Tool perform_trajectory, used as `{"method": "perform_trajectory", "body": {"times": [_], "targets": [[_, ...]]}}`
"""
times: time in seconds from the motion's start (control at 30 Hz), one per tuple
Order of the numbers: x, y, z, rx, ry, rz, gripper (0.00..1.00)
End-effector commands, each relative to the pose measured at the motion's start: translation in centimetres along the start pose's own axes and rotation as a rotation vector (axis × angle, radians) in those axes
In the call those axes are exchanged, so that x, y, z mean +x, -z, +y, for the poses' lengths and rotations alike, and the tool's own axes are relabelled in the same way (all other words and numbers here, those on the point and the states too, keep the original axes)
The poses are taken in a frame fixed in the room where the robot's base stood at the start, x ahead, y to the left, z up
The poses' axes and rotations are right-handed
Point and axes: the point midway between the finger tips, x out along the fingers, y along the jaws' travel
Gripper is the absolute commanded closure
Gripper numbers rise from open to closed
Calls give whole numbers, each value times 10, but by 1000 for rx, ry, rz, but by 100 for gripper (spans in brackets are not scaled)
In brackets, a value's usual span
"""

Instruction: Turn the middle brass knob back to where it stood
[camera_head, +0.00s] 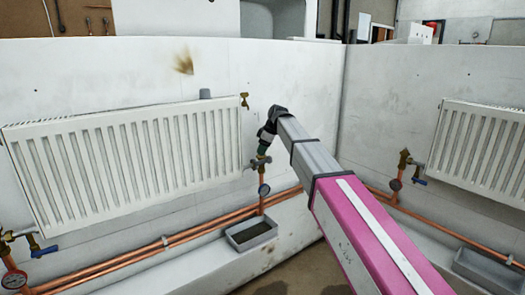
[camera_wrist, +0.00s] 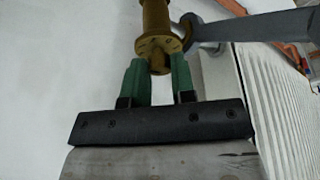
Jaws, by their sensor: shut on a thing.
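The middle brass knob (camera_wrist: 158,45) fills the top centre of the wrist view, with a round end that bears small marks. The green fingers of my gripper (camera_wrist: 158,75) stand on either side of this end and are shut on it. In the head view my gripper (camera_head: 263,147) reaches down to the brass valve (camera_head: 259,161) at the right end of the left radiator (camera_head: 130,155). The gripped end is hidden there by the fingers. I cannot tell the knob's turn angle.
Other brass valves stand at the far left (camera_head: 5,240) and by the right radiator (camera_head: 404,158). A small brass fitting (camera_head: 244,99) sits above. Copper pipes (camera_head: 165,243) run along the wall.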

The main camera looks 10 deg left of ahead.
Motion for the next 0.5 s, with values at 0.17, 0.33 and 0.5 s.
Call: {"method": "perform_trajectory", "body": {"times": [0.17, 0.33, 0.5], "targets": [[0, 1, 3, -153, 65, 0, 100], [0, 1, 4, -303, 127, 1, 100], [0, 2, 5, -452, 188, 0, 100]]}}
